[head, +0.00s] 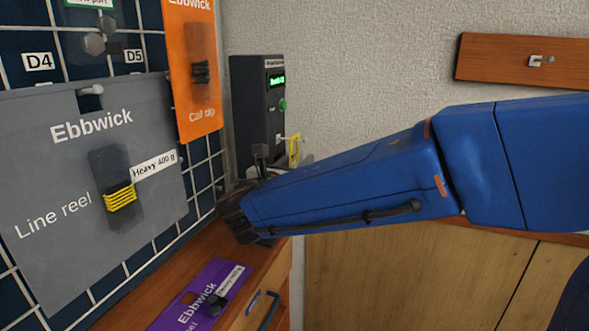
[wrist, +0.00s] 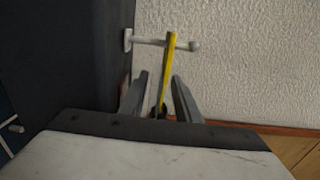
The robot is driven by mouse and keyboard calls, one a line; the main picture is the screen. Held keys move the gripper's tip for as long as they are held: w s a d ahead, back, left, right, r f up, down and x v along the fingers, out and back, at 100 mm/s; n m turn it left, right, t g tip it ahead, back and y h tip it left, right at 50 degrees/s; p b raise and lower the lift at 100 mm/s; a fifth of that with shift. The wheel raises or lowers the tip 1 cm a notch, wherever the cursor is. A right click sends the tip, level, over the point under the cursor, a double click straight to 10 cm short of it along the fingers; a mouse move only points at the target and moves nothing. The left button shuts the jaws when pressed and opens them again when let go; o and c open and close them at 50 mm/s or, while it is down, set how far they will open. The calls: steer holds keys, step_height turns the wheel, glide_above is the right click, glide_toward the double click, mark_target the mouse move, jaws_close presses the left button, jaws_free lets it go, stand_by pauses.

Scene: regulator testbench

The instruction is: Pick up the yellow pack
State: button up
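The yellow pack (wrist: 168,70) shows edge-on as a thin strip in the wrist view. It hangs from a pale peg (wrist: 150,41) that sticks out of the side of a dark box. In the head view only a small part of the yellow pack (head: 294,148) shows beside the box, above my arm. My gripper (wrist: 160,75) is open in the wrist view, with one finger on each side of the pack's lower part. Gaps show between fingers and pack. In the head view the fingertips are largely hidden.
The dark box (head: 256,100) with a green display stands close by my gripper. At left, a grey pack (head: 60,170) and an orange pack (head: 190,50) hang on a grid panel. A purple pack (head: 190,300) lies on the wooden surface. A textured wall is behind.

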steer(key=shift+w+d, duration=0.2)
steer(key=shift+w, duration=0.35)
steer(key=shift+c, duration=0.6)
jaws_close()
steer(key=shift+r, duration=0.6)
steer(key=shift+s+d+r, duration=0.15)
steer(key=shift+d+r, duration=0.05)
steer(key=shift+d, duration=0.05)
steer(key=s+d, duration=0.4)
steer(key=d, duration=0.3)
steer(key=s+d, duration=0.3)
steer(key=d, duration=0.5)
steer(key=shift+s+d, duration=0.3)
steer(key=shift+s, duration=0.1)
